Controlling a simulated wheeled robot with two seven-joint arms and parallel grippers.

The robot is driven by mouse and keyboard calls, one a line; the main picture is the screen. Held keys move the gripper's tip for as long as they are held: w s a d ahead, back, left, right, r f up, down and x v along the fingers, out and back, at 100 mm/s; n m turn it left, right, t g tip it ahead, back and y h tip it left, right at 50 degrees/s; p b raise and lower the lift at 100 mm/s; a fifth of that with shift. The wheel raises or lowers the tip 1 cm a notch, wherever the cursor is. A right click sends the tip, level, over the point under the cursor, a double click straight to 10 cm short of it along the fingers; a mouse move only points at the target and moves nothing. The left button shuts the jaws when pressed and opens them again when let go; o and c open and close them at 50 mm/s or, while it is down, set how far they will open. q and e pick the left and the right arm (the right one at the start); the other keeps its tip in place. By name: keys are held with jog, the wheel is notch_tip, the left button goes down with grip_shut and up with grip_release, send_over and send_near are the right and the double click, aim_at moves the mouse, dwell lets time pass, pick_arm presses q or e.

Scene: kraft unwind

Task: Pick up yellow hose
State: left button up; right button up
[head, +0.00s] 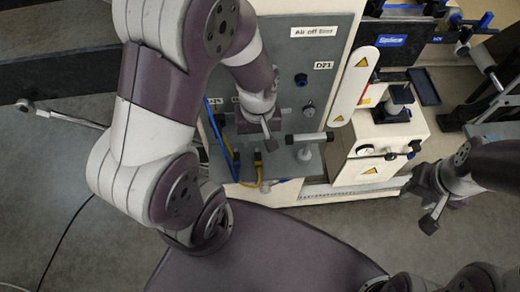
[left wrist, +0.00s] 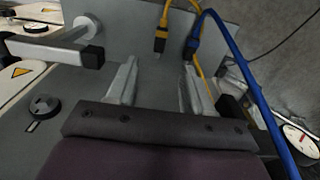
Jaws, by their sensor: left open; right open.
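The yellow hose (head: 263,187) shows as a thin curve low on the machine's grey panel in the head view. In the left wrist view, the yellow hose (left wrist: 162,33) has a dark-tipped end ahead of the fingers, roughly between them; another yellow stretch runs down at the right, behind the left gripper's right finger. My left gripper (left wrist: 158,85) is open and empty, pointing toward the panel; it also shows in the head view (head: 259,130). Whether a finger touches the hose is unclear. My right gripper (head: 420,203) is open and empty at the right, away from the hose.
A blue hose (left wrist: 243,65) with a dark blue connector runs close to the right finger. A black-ended post (left wrist: 92,56) sticks out at the left. A dark knob (left wrist: 43,106) is on the panel. A cream box (head: 380,145) stands right of the panel in the head view.

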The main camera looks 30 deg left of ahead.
aim_at(258, 160)
pick_arm(q)
jog(key=f, duration=0.5)
jog(key=f+b, duration=0.1)
jog(key=f, duration=0.4)
jog(key=shift+s+f, duration=0.2)
jog(key=shift+f, duration=0.15)
jog(key=shift+w+f, duration=0.2)
jog(key=shift+f, duration=0.15)
grip_shut()
